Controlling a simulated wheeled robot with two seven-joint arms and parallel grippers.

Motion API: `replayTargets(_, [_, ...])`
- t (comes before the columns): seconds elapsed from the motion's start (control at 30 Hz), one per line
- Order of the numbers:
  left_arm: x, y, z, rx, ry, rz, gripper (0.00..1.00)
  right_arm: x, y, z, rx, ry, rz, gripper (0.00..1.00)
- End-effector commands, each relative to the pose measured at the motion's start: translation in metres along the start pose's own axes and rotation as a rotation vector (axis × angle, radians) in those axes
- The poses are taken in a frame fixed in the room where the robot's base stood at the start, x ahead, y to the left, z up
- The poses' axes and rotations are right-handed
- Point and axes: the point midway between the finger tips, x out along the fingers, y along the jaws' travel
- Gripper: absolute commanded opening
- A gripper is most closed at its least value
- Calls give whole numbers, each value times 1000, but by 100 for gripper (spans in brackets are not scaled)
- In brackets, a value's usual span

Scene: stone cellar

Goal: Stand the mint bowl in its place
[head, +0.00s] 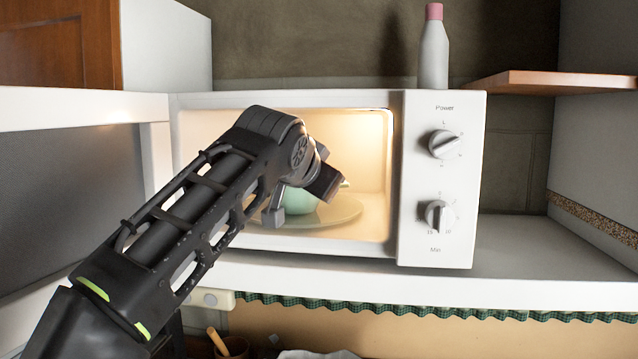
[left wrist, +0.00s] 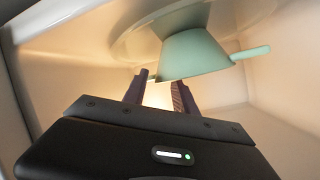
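The mint bowl (head: 302,200) sits inside the open microwave on the round turntable plate (head: 342,213), partly hidden behind my left gripper in the head view. In the left wrist view the bowl (left wrist: 195,55) appears upside down, with a short handle (left wrist: 250,52) sticking out to the right. My left gripper (head: 303,203) reaches into the microwave. Its two fingers (left wrist: 160,85) are apart, with a gap showing between them. The fingertips are close to the bowl's rim; I cannot tell whether they touch it. My right gripper is in neither view.
The microwave (head: 440,185) stands on a white shelf, its cavity lit and its knob panel on the right. A white bottle with a pink cap (head: 434,55) stands above it. A wooden shelf (head: 560,83) is at the right. The white shelf (head: 545,270) is clear right of the microwave.

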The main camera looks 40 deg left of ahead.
Motion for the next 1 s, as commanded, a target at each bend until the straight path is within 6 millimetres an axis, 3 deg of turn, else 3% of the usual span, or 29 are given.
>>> replayTargets(0.27, [-21, -1, -1, -1, 3, -1, 33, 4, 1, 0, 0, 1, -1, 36])
replayTargets(0.7, [-106, -1, -2, 0, 2, 0, 33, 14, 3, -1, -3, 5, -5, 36])
replayTargets(1.0, [-122, -1, -2, 0, 0, 0, 33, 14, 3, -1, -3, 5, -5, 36])
